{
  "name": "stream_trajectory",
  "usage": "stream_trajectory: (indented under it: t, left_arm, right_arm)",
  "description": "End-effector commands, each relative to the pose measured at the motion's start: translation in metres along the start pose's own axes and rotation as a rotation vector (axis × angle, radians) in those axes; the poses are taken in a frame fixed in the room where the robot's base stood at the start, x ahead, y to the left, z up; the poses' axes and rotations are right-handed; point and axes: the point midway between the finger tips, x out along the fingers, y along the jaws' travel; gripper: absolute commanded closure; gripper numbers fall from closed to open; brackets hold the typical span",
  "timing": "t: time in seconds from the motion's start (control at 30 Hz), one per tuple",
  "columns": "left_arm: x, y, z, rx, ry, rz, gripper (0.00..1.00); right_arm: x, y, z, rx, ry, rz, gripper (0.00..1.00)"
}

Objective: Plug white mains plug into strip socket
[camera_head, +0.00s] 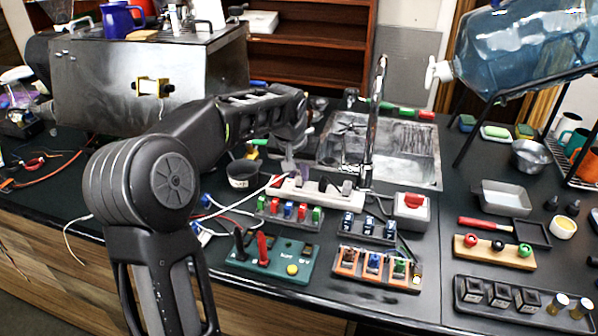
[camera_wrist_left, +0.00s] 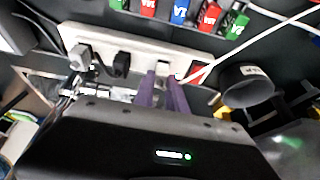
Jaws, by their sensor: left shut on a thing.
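The white strip (camera_wrist_left: 105,40) runs across the upper part of the left wrist view. It also shows in the head view (camera_head: 303,196), behind the switch blocks. A grey plug (camera_wrist_left: 80,58) and a black plug (camera_wrist_left: 121,65) sit on it. My left gripper (camera_head: 288,165) is over the strip's left part. In the left wrist view its purple-grey fingers (camera_wrist_left: 165,85) are shut on the white mains plug (camera_wrist_left: 163,68), which shows only as a small pale piece at the fingertips. Whether the plug's pins are in a socket is hidden. My right gripper is not in view.
A white cord (camera_wrist_left: 255,44) trails from near the fingers. A dark cup (camera_head: 243,174) stands left of the strip. A block of coloured switches (camera_head: 289,212) lies in front of it. The tap (camera_head: 375,125) and sink (camera_head: 410,150) are behind. A red-button box (camera_head: 411,211) stands to the right.

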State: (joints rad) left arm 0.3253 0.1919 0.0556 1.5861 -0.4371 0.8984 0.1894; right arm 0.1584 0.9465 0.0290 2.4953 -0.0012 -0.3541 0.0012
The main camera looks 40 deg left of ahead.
Motion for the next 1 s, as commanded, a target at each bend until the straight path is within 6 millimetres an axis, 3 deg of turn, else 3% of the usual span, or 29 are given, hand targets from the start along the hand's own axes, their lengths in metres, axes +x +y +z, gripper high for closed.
stream_trajectory:
  t: [0.27, 0.3, 0.6, 1.0]
  left_arm:
    - [-0.0004, 0.0001, -0.0007, 0.000, 0.002, 0.000, 1.00]
    - [-0.0004, 0.0001, -0.0007, 0.000, 0.002, 0.000, 0.83]
    - [-0.0001, 0.0002, -0.0004, 0.000, 0.001, 0.000, 0.58]
    - [-0.0080, 0.0002, -0.0009, 0.000, 0.004, 0.000, 0.58]
  right_arm:
    - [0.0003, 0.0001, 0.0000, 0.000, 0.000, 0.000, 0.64]
    - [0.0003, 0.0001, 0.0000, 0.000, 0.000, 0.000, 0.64]
    - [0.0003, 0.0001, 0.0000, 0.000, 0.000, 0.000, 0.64]
    - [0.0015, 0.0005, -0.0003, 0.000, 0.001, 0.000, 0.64]
